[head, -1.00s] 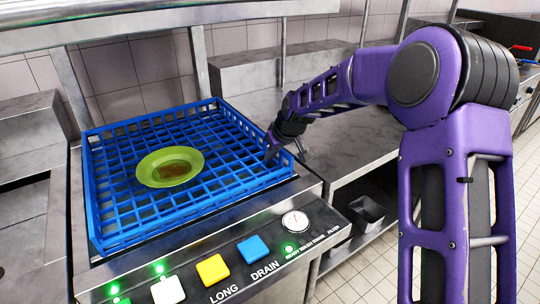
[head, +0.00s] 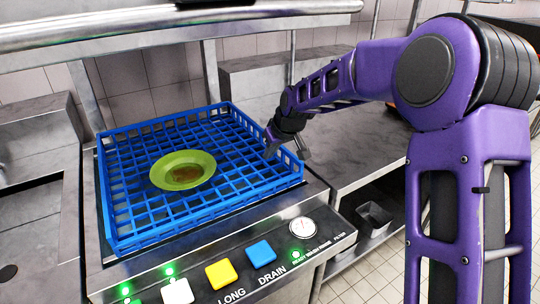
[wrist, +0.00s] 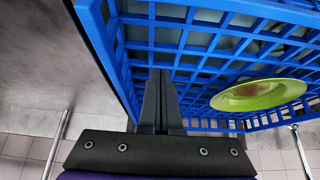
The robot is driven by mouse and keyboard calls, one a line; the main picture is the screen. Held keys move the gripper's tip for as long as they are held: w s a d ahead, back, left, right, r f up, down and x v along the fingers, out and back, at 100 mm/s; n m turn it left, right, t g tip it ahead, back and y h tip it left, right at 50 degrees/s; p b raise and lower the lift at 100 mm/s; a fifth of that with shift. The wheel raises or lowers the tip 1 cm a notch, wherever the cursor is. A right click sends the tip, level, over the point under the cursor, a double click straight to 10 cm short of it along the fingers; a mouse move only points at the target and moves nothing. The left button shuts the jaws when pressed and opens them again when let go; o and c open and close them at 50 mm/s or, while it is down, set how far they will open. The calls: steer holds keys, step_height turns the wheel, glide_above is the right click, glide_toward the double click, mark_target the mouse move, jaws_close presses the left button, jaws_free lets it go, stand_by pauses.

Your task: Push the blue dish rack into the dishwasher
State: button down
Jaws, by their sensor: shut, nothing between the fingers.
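The blue dish rack (head: 140,205) sits on the dishwasher's flat bed (head: 318,188), above the front panel with its buttons. A green plate (head: 200,160) with a brown patch lies in the rack. My gripper (head: 270,152) is at the rack's right side, with its fingers by the right wall. In the wrist view, the closed fingers (wrist: 160,85) lie across the rack's edge, and the rack's lattice (wrist: 215,40) and the green plate (wrist: 265,95) show beyond them. Whether the fingers touch the wall is unclear.
A steel bar (head: 180,28) and hood edge run above the rack, on upright posts (head: 210,72). A steel counter (head: 350,150) lies to the right, and a sink basin (head: 28,235) to the left. Buttons (head: 221,274) line the front panel.

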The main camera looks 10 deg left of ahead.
step_height(320, 180, up, 6)
steer(key=p, duration=0.3)
stand_by(0.3)
